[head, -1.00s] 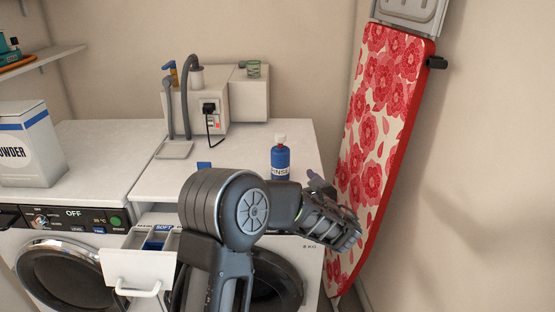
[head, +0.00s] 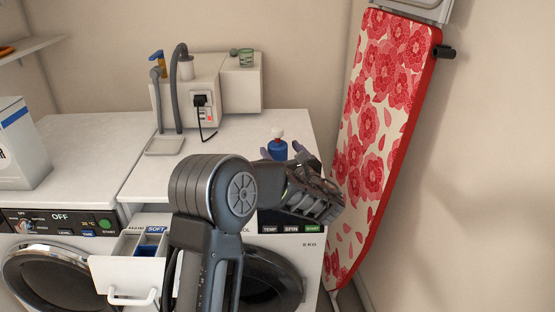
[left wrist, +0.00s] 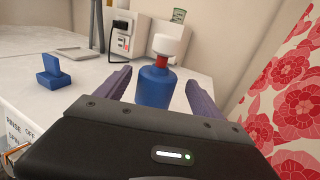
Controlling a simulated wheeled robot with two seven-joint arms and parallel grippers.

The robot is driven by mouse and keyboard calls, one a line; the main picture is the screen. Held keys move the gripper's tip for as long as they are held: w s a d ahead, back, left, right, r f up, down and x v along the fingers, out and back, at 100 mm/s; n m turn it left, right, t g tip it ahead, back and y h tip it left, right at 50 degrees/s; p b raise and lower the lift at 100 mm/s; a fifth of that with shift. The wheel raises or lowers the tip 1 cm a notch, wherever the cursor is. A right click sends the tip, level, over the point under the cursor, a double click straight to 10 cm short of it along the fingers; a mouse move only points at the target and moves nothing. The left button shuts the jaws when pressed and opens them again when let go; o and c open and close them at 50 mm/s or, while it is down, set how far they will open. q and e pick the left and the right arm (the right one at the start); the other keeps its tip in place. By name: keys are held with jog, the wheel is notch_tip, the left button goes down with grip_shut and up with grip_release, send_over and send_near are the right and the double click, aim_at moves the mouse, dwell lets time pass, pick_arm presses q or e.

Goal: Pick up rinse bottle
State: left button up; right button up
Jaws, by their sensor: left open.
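The rinse bottle (head: 277,149) is blue with a white cap and stands upright on the right white machine top (head: 140,188). In the head view my left arm hides its lower part. In the left wrist view the bottle (left wrist: 155,84) shows a red neck ring and stands ahead, between the two purple fingers. My left gripper (head: 283,152) is open, with a finger on either side of the bottle in the picture. I cannot tell whether the fingers touch it. My right gripper is out of view.
A wall box with a plug and hose (head: 198,90) stands behind. A blue block-like object (left wrist: 53,72) lies left of the bottle. An open detergent drawer (head: 125,273) juts out in front. A floral ironing board (head: 375,140) leans at the right. A powder box (head: 22,150) stands left.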

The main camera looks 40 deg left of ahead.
pick_arm(q)
jog(key=x, duration=0.4)
jog(key=shift+s+a+f+p, duration=0.15)
jog(key=shift+a+f+p, duration=0.05)
jog(key=shift+p, duration=0.15)
jog(key=shift+w+a, duration=0.35)
jog(key=shift+a, duration=0.05)
jog(key=shift+c, duration=0.3)
jog(key=c, duration=1.5)
